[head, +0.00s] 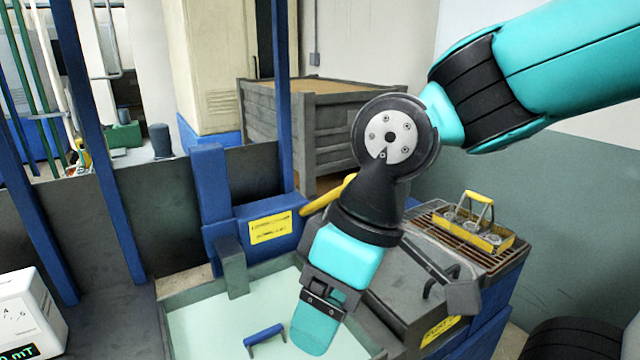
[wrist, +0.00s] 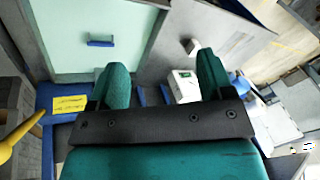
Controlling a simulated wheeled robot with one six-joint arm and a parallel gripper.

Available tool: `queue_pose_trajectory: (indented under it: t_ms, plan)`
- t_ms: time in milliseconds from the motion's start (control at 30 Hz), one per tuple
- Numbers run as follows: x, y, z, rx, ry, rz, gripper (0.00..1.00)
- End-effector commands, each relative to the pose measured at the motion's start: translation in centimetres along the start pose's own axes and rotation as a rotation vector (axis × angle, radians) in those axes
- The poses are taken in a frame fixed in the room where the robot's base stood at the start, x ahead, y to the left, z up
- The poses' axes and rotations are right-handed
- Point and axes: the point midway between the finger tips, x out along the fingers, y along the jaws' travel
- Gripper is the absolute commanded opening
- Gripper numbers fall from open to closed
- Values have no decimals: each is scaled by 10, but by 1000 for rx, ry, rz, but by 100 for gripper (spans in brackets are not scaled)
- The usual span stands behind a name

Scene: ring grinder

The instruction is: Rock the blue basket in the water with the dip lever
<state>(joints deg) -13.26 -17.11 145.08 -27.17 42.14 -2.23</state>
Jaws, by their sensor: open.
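The blue basket (head: 263,336) shows as a blue handle bar in the pale green water of the tank, and it also shows in the wrist view (wrist: 101,42). The rest of the basket is not clear under the water. A yellow lever (head: 328,195), which looks like the dip lever, sticks out from the blue housing behind the tank and is partly covered by my arm. Its yellow end shows at the left edge of the wrist view (wrist: 20,134). My gripper (head: 320,325) points down above the tank's right part, open and empty (wrist: 163,70), apart from lever and basket.
A yellow-handled carrier (head: 476,226) with round pieces stands on a brown grate at the right. A white meter box (head: 28,315) stands at the left. Blue posts and a dark panel rise behind the tank (head: 195,294). A grey crate (head: 318,120) stands farther back.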

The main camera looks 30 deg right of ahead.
Motion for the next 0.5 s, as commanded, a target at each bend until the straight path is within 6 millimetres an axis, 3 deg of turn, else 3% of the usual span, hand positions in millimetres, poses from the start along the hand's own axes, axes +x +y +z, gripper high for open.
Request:
queue_pose_trajectory:
  t_ms: [67, 233, 400, 500]
  plan:
    - [-22, 29, -22, 0, 47, 48, 75]
    - [-96, 130, -66, -46, 144, 230, 75]
    - [-169, 220, -66, -85, 164, 408, 75]
    - [-194, 250, -57, -99, 157, 470, 75]
